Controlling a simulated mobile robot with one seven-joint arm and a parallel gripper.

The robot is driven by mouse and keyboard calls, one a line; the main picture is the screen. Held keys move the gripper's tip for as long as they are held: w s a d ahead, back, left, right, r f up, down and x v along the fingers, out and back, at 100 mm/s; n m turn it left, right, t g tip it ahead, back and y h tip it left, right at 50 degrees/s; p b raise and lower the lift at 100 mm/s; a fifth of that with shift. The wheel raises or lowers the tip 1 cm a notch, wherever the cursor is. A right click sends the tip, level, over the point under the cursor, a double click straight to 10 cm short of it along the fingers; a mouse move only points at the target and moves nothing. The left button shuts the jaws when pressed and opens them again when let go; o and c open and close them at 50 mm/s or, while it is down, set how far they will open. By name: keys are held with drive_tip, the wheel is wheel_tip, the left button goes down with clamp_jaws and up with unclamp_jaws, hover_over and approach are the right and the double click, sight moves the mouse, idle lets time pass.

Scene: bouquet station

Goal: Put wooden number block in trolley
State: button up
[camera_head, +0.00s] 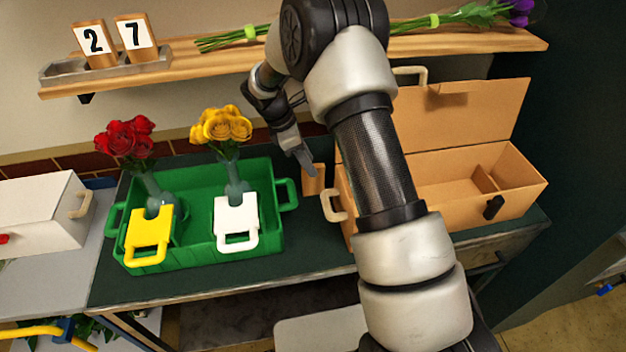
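Two wooden number blocks, a "2" block (94,42) and a "7" block (135,36), stand in a grey holder (110,70) on the left of the wall shelf. A small plain wooden block (314,181) stands on the dark green table between the green crate and the wooden case; no number shows on the side I see. My gripper (304,160) points down at this block, its fingertip overlapping the block's top left edge. I cannot tell whether it touches or grips the block. A yellow bar with blue fittings (62,330) at the lower left may belong to a trolley; most of it is out of frame.
The green crate (180,257) holds red and yellow flowers in vases, with yellow and white handled items. An open wooden case (490,165) stands right, partly behind my arm. A white box (38,212) is left. Long-stemmed flowers (440,20) lie on the shelf (420,43).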

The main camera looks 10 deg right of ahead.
drive_tip(key=x, duration=0.3)
drive_tip(key=shift+d+f, duration=0.15)
drive_tip(key=shift+d, duration=0.05)
clamp_jaws()
wheel_tip(320, 180, up, 9)
drive_tip(key=shift+r, duration=0.15)
drive_tip(key=shift+s+r, duration=0.1)
drive_tip(key=shift+r, duration=0.35)
drive_tip(key=s+r+m+g+y+p, duration=0.5)
drive_tip(key=s+m+p, duration=0.4)
drive_tip(key=s+m, duration=0.7)
wheel_tip(320, 180, up, 7)
drive_tip(key=w+m, duration=0.2)
drive_tip(key=w, duration=0.1)
drive_tip(key=shift+f+h, duration=0.15)
drive_tip(key=shift+h, duration=0.15)
